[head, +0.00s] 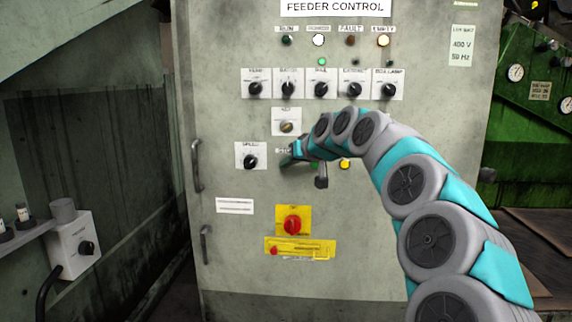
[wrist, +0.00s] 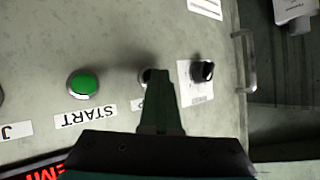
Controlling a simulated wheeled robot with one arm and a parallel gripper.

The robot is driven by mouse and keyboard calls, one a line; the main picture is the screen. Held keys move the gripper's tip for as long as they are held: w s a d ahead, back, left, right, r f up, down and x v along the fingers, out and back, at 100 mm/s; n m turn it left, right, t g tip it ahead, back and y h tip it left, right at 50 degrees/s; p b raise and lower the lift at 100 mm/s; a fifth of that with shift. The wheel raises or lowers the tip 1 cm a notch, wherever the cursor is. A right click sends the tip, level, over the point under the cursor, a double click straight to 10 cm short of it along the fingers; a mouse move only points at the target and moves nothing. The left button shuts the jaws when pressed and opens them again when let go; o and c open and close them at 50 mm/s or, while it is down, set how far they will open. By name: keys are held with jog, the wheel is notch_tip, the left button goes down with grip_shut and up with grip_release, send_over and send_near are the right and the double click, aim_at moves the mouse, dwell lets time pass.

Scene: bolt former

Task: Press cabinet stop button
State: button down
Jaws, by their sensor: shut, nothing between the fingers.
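The grey-green cabinet (head: 240,215), marked FEEDER CONTROL, fills the middle of the head view. My gripper (head: 287,160) is shut and empty at the cabinet's front, right of the speed knob (head: 251,161). In the wrist view my gripper (wrist: 159,74) covers most of a dark round button (wrist: 146,76), likely the stop button. Its label (wrist: 140,111) is mostly hidden, so I cannot read it. The green START button (wrist: 83,83) is beside it, clear of the fingers. I cannot tell whether the fingertips touch the dark button.
A row of black knobs (head: 321,89) and indicator lamps is above. A yellow button (head: 344,164) is right of the gripper. A red rotary switch (head: 292,225) on a yellow plate is below. A black lever (head: 321,178) sticks out under the wrist. Door handles (head: 196,166) line the left edge.

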jog(key=shift+s+f+b, duration=0.1)
jog(key=shift+s+b, duration=0.35)
jog(key=shift+s, duration=0.35)
jog(key=shift+s, duration=0.1)
jog(key=s+b, duration=0.2)
jog(key=s, duration=0.2)
jog(key=shift+s+a, duration=0.15)
jog(key=shift+s, duration=0.25)
dwell(0.3)
